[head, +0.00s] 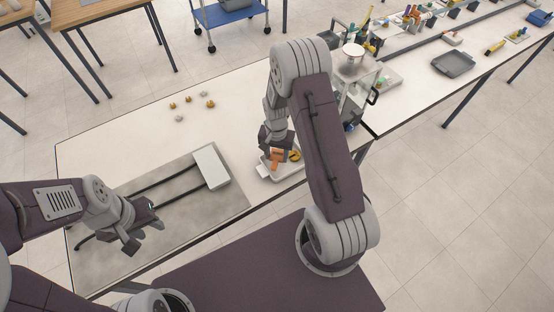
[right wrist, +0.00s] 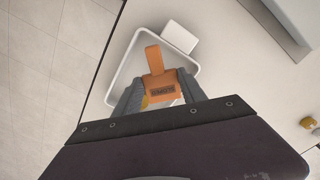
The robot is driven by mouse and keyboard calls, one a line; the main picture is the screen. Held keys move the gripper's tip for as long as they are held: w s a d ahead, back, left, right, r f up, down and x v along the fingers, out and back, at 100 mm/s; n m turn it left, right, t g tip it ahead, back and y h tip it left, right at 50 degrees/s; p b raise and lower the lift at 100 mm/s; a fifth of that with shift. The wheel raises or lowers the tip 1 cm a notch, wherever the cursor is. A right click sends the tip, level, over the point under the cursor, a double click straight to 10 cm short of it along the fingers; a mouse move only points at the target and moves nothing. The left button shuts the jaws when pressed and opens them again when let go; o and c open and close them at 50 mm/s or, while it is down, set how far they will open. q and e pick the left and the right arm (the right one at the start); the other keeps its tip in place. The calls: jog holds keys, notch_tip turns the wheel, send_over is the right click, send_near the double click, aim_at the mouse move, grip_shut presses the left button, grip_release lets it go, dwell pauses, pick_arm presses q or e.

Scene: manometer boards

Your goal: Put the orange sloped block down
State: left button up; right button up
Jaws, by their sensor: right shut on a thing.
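My right gripper (head: 276,146) points down at the white tray (head: 284,171) and is shut on the orange sloped block (head: 277,160). In the right wrist view the orange block (right wrist: 155,62) stands out between the two grey fingers (right wrist: 158,92), over the inside of the tray (right wrist: 122,72). I cannot tell whether its underside touches the tray floor. A yellow piece (head: 294,155) is in the tray beside the block; the fingers partly hide it in the wrist view. My left gripper (head: 143,231) is open and empty above the grey mat.
The grey mat (head: 215,202) carries a white box (head: 211,167) with two dark rods. Several small brass and pale pieces (head: 188,106) lie on the table behind. Clear-sided equipment (head: 355,97) stands right of my right arm. The table between mat and tray is clear.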

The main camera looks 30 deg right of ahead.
aim_at(277, 158)
notch_tip(277, 158, down, 3)
jog(key=shift+s+f, duration=0.1)
jog(key=shift+f, duration=0.3)
jog(key=shift+f, duration=0.15)
jog(key=o, duration=1.5)
notch_tip(277, 158, up, 13)
jog(key=s+a+r+n, duration=0.2)
jog(key=s+a+n, duration=0.1)
jog(key=s, duration=0.3)
jog(key=s+a+r+n+t, duration=0.1)
jog(key=s+a+r+n, duration=0.2)
jog(key=s+n, duration=0.2)
jog(key=shift+s+a+r, duration=0.15)
jog(key=shift+s+r, duration=0.15)
jog(key=shift+s, duration=0.55)
